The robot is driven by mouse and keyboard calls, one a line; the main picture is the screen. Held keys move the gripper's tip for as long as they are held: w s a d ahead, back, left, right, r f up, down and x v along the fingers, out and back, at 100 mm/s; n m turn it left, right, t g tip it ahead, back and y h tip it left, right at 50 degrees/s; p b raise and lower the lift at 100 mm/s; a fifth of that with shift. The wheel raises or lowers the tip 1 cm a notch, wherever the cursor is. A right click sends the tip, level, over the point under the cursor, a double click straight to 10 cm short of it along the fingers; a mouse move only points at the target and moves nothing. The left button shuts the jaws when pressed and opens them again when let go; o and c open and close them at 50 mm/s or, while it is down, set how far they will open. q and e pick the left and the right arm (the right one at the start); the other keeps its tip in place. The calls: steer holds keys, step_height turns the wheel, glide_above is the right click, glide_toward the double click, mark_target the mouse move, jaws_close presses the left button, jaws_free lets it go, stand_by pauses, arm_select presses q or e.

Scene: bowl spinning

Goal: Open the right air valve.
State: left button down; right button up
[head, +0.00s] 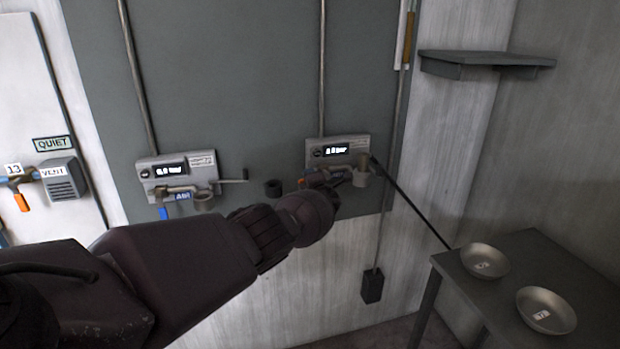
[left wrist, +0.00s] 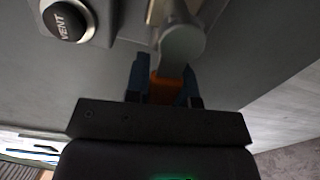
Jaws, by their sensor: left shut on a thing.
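The right air valve unit (head: 337,150) is a grey box with a lit display on the dark wall panel. A bit of its orange handle (head: 312,179) shows just past the end of my left arm. In the left wrist view, my left gripper (left wrist: 163,82) is shut on the orange handle (left wrist: 165,92), with one blue-dark finger on each side. The handle hangs from a grey round valve body (left wrist: 182,42). In the head view my left wrist and hand cover most of the gripper and part of the handle. My right gripper is not in view.
A second valve unit (head: 177,171) with a blue handle (head: 163,213) is on the panel to the left. A VENT button (left wrist: 68,20) is beside the held valve. A black rod (head: 412,205) slants down toward a table (head: 520,250) with two metal bowls. A shelf (head: 487,60) is above.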

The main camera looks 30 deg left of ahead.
arm_select(q)
steer(key=shift+r+m, duration=0.15)
steer(key=shift+m, duration=0.25)
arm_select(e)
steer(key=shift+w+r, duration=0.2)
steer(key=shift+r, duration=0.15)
arm_select(q)
steer(key=shift+r+m+p, duration=0.15)
steer(key=shift+m+p, duration=0.2)
steer(key=shift+m, duration=0.05)
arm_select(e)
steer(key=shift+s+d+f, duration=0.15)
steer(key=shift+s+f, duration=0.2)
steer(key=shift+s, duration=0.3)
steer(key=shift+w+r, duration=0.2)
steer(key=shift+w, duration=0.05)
arm_select(q)
steer(key=c, duration=1)
jaws_free()
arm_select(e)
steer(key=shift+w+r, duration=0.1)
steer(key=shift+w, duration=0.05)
arm_select(q)
steer(key=shift+o, duration=0.2)
steer(key=shift+s, duration=0.1)
